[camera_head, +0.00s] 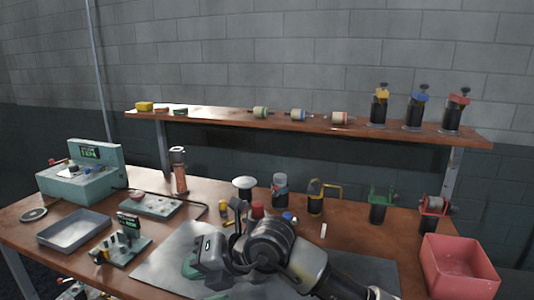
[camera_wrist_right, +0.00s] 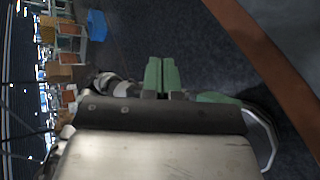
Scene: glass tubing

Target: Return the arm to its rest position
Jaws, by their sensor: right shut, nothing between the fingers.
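My right arm reaches in from the lower right of the head view and is bent over the grey mat (camera_head: 160,268) at the table's front. My right gripper (camera_head: 190,265) shows partly as green fingers beside the wrist housing. In the right wrist view the two green fingers of the right gripper (camera_wrist_right: 161,74) lie side by side, shut, with nothing between them. Dark floor shows beyond the fingertips. My left gripper is in neither view.
Burners, bottles and small parts stand behind my arm on the wooden table (camera_head: 345,235). A red bin (camera_head: 455,265) is at right, a grey tray (camera_head: 73,230) and teal machine (camera_head: 82,175) at left. A shelf (camera_head: 220,118) spans the back.

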